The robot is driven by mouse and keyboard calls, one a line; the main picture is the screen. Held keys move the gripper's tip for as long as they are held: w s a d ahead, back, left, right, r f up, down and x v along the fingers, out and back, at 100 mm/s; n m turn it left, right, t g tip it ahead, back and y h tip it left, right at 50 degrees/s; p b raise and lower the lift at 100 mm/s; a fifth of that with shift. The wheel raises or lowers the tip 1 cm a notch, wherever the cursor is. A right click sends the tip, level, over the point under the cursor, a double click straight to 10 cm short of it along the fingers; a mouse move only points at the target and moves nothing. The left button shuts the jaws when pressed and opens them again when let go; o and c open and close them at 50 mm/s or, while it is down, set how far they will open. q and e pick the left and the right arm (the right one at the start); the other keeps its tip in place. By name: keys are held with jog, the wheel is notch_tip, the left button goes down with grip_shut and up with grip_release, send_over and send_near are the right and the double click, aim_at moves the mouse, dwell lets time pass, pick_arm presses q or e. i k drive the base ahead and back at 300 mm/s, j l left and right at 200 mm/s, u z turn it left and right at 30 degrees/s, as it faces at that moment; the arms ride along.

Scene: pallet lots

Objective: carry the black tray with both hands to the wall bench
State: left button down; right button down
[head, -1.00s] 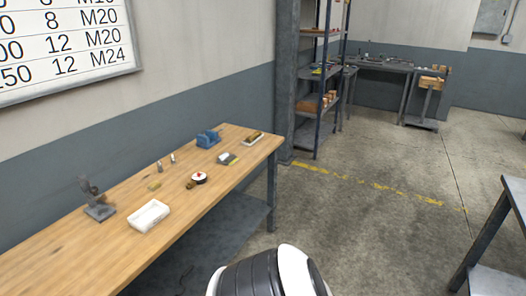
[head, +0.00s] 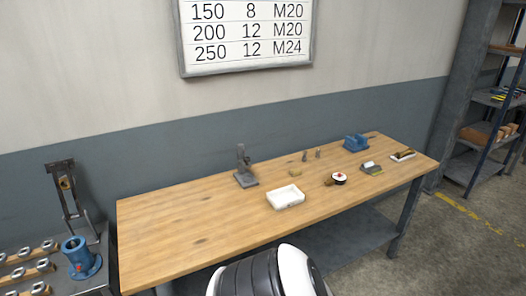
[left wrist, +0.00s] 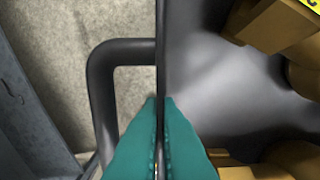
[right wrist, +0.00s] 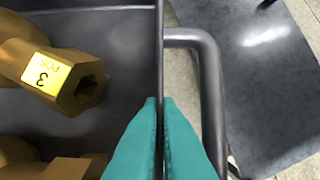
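The black tray shows in the left wrist view (left wrist: 205,75) and the right wrist view (right wrist: 115,35); it is out of the head view. My left gripper (left wrist: 161,100) is shut on the tray's rim, beside a bent black handle (left wrist: 105,75). My right gripper (right wrist: 160,100) is shut on the opposite rim, beside the other handle (right wrist: 210,80). Brass hex fittings (right wrist: 88,88) lie in the tray, one with a yellow label. The wall bench (head: 200,240) has a wooden top and stands against the wall in the head view.
The bench's left part is bare. A side table at left holds a blue flanged part (head: 80,260). A shelf rack (head: 490,100) stands at right.

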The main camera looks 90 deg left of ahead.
aim_at(179, 231)
jog(key=l+u, duration=0.1)
jog(key=u, duration=0.85)
jog(key=k+u, duration=0.15)
jog(key=u, duration=0.75)
jog(key=k+u, duration=0.1)
jog(key=u, duration=0.4)
jog(key=k+u, duration=0.1)
jog(key=u, duration=0.8)
jog(key=i, duration=1.45)
jog(key=j+u, duration=0.05)
jog(key=j, duration=0.05)
